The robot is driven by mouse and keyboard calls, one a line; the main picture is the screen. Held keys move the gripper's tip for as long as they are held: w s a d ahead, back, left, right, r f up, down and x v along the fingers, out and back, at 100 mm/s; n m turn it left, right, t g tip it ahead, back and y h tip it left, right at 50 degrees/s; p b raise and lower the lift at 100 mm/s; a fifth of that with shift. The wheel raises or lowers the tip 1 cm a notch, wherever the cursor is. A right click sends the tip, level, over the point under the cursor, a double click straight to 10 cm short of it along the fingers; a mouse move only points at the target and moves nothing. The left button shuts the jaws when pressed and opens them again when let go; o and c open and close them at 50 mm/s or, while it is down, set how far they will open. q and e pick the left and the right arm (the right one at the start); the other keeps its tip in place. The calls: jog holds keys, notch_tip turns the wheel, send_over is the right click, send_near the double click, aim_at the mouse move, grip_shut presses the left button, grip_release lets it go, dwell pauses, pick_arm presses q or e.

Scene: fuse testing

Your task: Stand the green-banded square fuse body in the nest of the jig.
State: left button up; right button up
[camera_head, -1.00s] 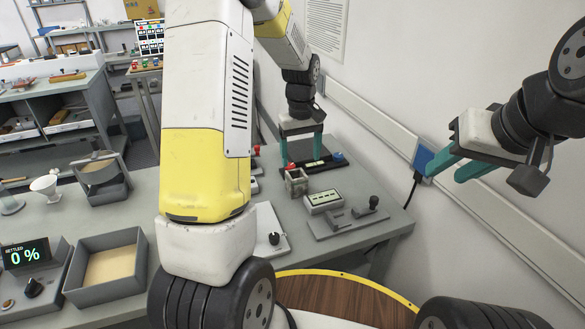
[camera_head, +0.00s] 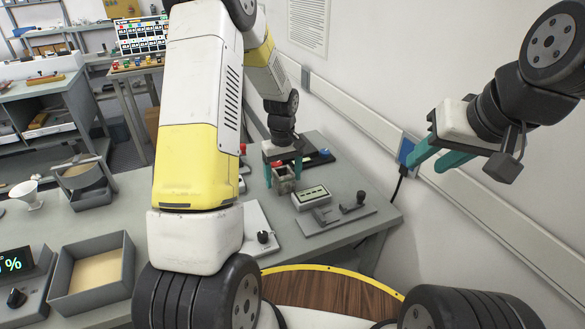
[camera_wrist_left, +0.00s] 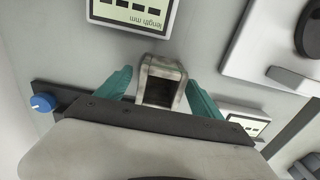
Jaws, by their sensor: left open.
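My left gripper (camera_head: 283,178) is open, pointing down at the bench. Its teal fingers stand either side of a small grey-brown, square, open-topped piece (camera_head: 285,186). In the left wrist view this piece (camera_wrist_left: 160,83) sits between the fingers (camera_wrist_left: 160,95), with gaps beside it and a dark hollow facing the camera.
A length display (camera_head: 311,197) and a grey plate with a black-knobbed clamp (camera_head: 340,215) lie right of the piece. A dark bar with a blue knob (camera_head: 325,153) is behind. An open tray (camera_head: 95,272) stands at left.

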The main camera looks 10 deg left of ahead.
pick_arm(q)
grip_shut()
jog(key=shift+r, duration=0.15)
